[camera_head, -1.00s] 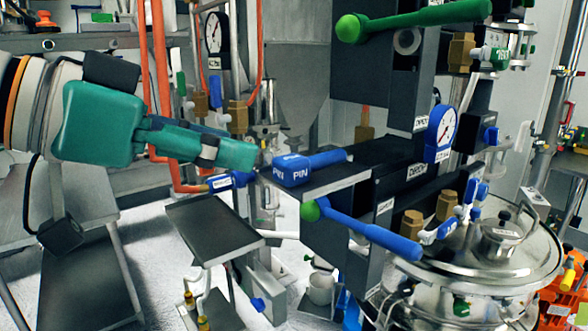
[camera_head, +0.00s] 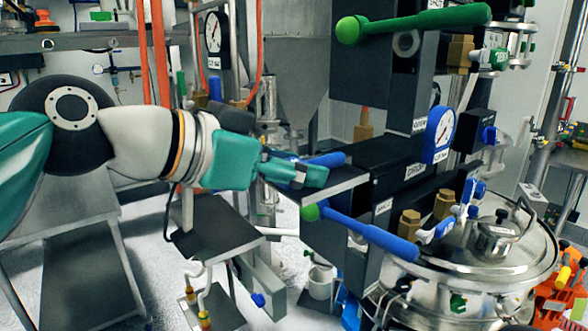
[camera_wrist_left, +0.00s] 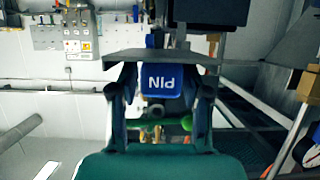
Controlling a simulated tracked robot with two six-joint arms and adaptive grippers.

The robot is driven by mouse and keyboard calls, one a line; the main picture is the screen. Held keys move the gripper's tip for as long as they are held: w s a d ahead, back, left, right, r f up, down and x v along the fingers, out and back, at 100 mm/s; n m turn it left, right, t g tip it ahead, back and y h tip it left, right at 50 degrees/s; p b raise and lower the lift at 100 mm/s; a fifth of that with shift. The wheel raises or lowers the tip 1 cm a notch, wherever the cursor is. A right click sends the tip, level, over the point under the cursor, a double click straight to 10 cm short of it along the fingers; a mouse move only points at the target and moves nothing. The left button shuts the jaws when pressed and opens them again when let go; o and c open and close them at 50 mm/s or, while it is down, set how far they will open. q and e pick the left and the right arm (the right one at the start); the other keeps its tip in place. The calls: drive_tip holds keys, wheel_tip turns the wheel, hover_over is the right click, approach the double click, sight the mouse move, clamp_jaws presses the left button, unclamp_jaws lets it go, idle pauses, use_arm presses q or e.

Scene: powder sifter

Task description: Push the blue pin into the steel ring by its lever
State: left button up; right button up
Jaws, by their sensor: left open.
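The blue pin has a block marked PIN (camera_wrist_left: 161,80) and a round blue rod (camera_head: 329,160), over a dark shelf (camera_head: 335,190). A steel ring (camera_head: 405,43) sits in the dark upper block beside a green lever (camera_head: 425,20). A blue lever (camera_head: 368,234) with a green knob slants below the shelf. My right gripper is not in view.
A blue-rimmed gauge (camera_head: 440,134) stands right of the shelf. A steel vessel with a lid (camera_head: 485,255) is at the lower right. A dark small platform (camera_head: 215,230) is below my left arm. Orange pipes (camera_head: 158,60) rise behind the arm.

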use_arm(q)
clamp_jaws()
